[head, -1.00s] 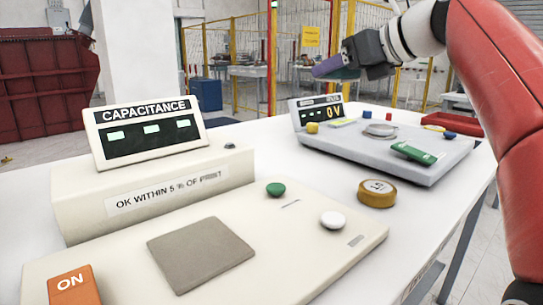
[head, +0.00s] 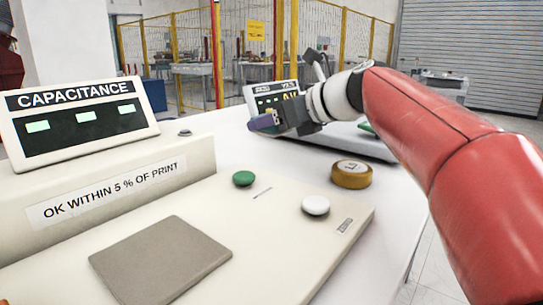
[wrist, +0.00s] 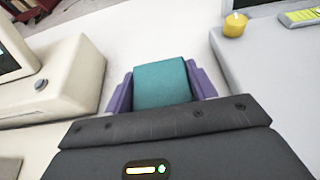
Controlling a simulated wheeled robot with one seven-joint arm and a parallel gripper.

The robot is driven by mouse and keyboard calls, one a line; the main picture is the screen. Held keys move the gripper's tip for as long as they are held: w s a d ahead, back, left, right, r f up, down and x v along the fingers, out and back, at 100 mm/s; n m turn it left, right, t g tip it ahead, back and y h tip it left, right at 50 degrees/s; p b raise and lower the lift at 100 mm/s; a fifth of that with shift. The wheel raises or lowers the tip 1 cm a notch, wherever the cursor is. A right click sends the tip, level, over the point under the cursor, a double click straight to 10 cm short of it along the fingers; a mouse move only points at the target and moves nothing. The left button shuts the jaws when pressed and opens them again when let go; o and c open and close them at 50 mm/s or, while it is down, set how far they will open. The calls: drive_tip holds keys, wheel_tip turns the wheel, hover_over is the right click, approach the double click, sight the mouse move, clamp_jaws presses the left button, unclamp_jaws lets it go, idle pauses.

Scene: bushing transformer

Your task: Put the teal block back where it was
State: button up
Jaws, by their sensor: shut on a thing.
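My gripper (head: 262,121) is at the end of the red arm, in front of the grey voltage unit at the back of the table. In the wrist view its purple fingers (wrist: 161,90) are on both sides of the teal block (wrist: 162,85), shut on it. The block's top face shows; its underside is hidden, so its height above the white table (wrist: 140,30) cannot be told. In the head view I cannot make out the block. In the wrist view it is in the gap between the cream capacitance unit and the grey unit.
The cream capacitance unit (head: 110,190) fills the left, with a flat grey pad (head: 160,260), a green button (head: 243,178) and a white button (head: 316,205). A round yellow weight-like piece (head: 352,174) lies to its right. The grey unit (wrist: 270,65) has a yellow knob (wrist: 235,25).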

sight(272, 158)
wheel_tip(272, 158, down, 5)
drive_tip(key=shift+f+b, duration=0.2)
drive_tip(key=shift+b, duration=0.5)
drive_tip(key=o, duration=1.1)
drive_tip(key=shift+r, duration=0.1)
drive_tip(key=p+v, duration=0.1)
drive_tip(key=v, duration=1)
drive_tip(key=shift+s+d+r, duration=0.25)
drive_tip(key=shift+d, duration=0.1)
